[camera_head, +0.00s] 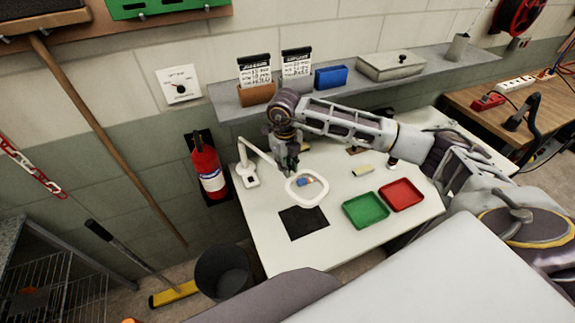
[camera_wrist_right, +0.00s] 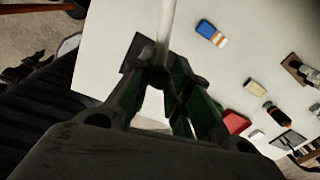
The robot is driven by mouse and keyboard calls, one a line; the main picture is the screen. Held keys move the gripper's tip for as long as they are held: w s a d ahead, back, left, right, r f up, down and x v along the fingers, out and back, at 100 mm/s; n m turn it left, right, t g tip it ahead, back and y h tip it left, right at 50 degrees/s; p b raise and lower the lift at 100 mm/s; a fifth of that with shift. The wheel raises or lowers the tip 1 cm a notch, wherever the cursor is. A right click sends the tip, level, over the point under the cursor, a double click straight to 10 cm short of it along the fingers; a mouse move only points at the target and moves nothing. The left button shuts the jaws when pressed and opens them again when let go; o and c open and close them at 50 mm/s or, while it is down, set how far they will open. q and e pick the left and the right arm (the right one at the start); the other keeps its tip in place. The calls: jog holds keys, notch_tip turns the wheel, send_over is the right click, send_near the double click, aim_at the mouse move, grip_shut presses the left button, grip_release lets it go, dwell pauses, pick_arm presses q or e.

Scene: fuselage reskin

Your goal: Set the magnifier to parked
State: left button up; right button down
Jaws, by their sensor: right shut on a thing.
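The white magnifier (camera_head: 308,200) stands at the left of the white table. The magnifier's arm (camera_head: 258,154) runs from the ring to a base (camera_head: 250,180) at the table's left edge. My right gripper (camera_head: 289,168) is shut on this arm close to the ring. In the right wrist view, the pale arm (camera_wrist_right: 166,25) enters between the fingers of the right gripper (camera_wrist_right: 165,80). My left gripper is not in view.
A green tray (camera_head: 366,211) and a red tray (camera_head: 402,194) stand at the table's right front. A yellowish block (camera_head: 363,171) lies behind them. A wall shelf (camera_head: 232,104) holds boxes behind my right arm. A fire extinguisher (camera_head: 207,168) hangs left of the table.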

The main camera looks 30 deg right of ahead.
jog(key=w+d+n+b, duration=0.3)
jog(key=d+b, duration=0.1)
jog(key=d, duration=0.2)
jog(key=shift+w+d, duration=0.15)
jog(key=shift+d, duration=0.05)
dwell(0.4)
jog(key=c, duration=1.3)
grip_release()
jog(key=shift+a, duration=0.15)
